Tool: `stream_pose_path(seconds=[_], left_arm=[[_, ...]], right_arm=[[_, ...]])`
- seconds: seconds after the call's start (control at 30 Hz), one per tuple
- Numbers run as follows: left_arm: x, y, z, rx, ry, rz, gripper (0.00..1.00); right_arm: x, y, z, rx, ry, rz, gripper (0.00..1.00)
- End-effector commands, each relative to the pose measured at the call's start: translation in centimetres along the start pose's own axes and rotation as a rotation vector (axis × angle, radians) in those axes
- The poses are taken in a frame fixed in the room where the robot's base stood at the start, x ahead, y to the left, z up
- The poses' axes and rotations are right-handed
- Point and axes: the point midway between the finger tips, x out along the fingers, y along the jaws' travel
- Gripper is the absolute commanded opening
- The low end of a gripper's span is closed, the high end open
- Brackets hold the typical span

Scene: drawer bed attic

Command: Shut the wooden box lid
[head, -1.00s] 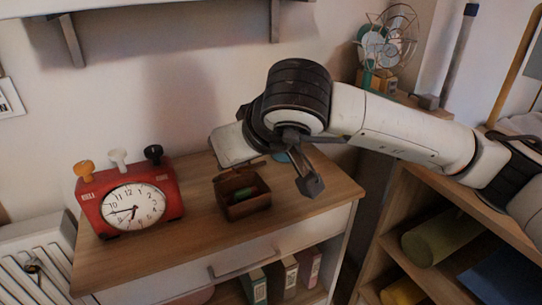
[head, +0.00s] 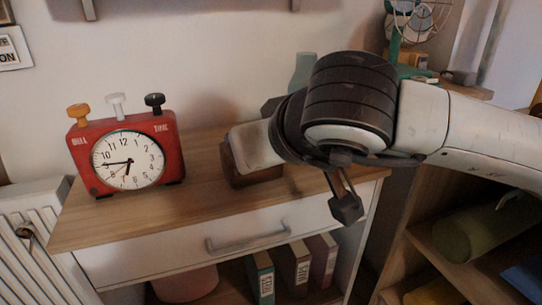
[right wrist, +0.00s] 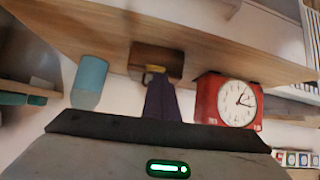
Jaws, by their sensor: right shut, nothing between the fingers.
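The small brown wooden box (head: 238,172) stands on the cabinet top, right of the red clock. In the head view my right wrist covers most of it, including the lid and opening. The box also shows upside down in the right wrist view (right wrist: 150,56), with a small yellowish patch at its edge; the lid's position is unclear there. My right gripper (head: 346,208) is shut and empty, its dark tip in front of the cabinet's right end. In the right wrist view a dark finger (right wrist: 162,100) points towards the box. My left gripper is out of view.
The red clock (head: 128,160) stands left of the box on the wooden top (head: 110,222). A teal vase (right wrist: 90,80) stands on the box's other side. A drawer handle (head: 248,238) juts out below. A shelf with rolls (head: 480,235) is at right.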

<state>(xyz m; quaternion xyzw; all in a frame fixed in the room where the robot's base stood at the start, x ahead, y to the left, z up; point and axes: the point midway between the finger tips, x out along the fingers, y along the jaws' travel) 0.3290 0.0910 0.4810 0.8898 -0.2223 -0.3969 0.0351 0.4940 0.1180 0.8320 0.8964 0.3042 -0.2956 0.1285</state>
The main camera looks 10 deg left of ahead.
Motion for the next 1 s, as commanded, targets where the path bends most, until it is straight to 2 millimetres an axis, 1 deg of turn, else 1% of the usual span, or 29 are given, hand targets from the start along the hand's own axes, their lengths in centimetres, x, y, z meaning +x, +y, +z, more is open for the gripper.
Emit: stream_pose_path(seconds=[0.03, 0.6, 1.0], left_arm=[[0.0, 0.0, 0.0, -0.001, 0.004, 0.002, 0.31], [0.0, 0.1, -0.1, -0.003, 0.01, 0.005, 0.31], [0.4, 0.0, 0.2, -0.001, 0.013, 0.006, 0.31]], right_arm=[[0.3, -0.1, 0.5, -0.001, -0.01, -0.001, 0.0], [0.5, -0.1, 1.0, -0.001, -0.022, -0.001, 0.0], [-0.8, -0.2, 1.8, -0.002, -0.02, -0.001, 0.0]])
